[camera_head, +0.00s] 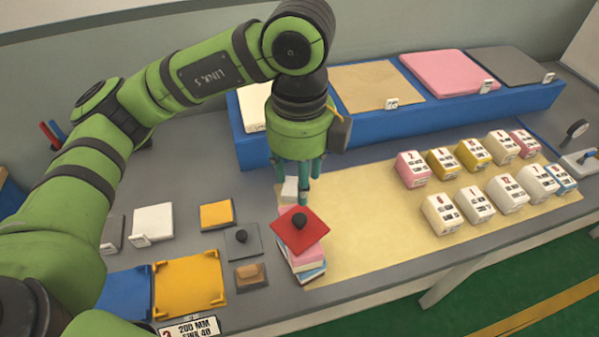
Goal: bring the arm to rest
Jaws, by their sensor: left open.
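My left arm comes in from the left and bends over the table. Its gripper (297,185) points straight down with its teal fingers apart, so it is open. A small white block (289,190) shows at the fingers, partly hidden; I cannot tell whether they touch it. In front of the gripper stands a stack of pink, white and blue slabs (306,262). A red square plate with a black knob (300,232) lies on top of the stack, turned at an angle. My right gripper is not in view.
A blue rack (400,121) with coloured pads stands along the back. Several labelled blocks (475,200) sit on the yellow mat (370,255) at right. Yellow (188,285) and blue (125,292) trays lie at front left. The mat's middle is clear.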

